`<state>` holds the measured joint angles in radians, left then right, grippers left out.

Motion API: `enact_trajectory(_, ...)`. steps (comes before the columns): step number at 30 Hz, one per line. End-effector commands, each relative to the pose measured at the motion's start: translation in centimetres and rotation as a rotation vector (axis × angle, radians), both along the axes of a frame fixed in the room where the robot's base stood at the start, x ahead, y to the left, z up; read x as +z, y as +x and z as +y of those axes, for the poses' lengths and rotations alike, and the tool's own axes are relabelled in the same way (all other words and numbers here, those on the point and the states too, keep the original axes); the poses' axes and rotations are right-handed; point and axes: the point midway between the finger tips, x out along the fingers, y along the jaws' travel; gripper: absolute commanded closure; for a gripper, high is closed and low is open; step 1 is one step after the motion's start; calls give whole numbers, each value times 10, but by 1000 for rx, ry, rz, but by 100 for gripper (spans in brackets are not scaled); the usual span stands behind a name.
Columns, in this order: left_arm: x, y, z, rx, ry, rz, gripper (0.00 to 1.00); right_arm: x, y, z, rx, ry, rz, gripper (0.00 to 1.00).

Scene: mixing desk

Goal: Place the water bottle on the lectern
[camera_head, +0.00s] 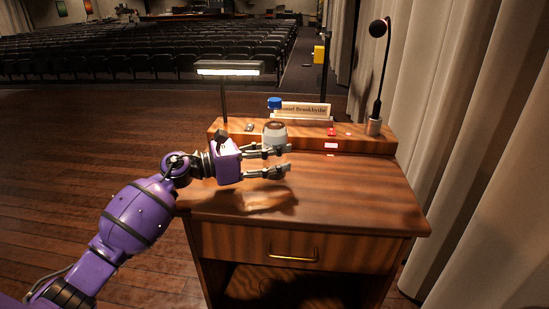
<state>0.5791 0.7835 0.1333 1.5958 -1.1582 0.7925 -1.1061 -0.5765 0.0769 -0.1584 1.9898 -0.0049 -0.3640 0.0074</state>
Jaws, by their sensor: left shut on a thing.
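The water bottle shows mainly by its blue cap (274,103); its clear body is hard to make out against the wood. A white, cup-like shape with a dark upper part (274,133) lies below the cap; I cannot tell whether it is the bottle's label or a separate cup. My left gripper (286,161) comes in from the left over the lectern (345,195), its two fingers spread around the bottle and shut on it. A shadow lies on the wooden top below the fingers. My right gripper is not in view.
On the lectern's raised back ledge stand a lamp (229,69), a nameplate (301,111), a lit red display (331,146) and a gooseneck microphone (379,75). The right part of the top is clear. A curtain (470,140) hangs close on the right.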

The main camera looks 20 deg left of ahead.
Motion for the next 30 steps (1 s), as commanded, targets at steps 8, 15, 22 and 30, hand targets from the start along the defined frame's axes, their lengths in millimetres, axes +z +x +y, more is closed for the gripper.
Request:
enact_trajectory(8, -13, 0, 0, 1, -2, -4, 99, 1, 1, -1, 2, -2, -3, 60)
enact_trajectory(15, -18, 0, 0, 1, -1, -1, 99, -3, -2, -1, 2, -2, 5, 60)
enact_trajectory(22, -20, 0, 0, 1, 0, 0, 33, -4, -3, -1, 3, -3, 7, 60)
enact_trajectory(30, -19, 0, 0, 1, 0, 0, 33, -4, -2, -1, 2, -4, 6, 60)
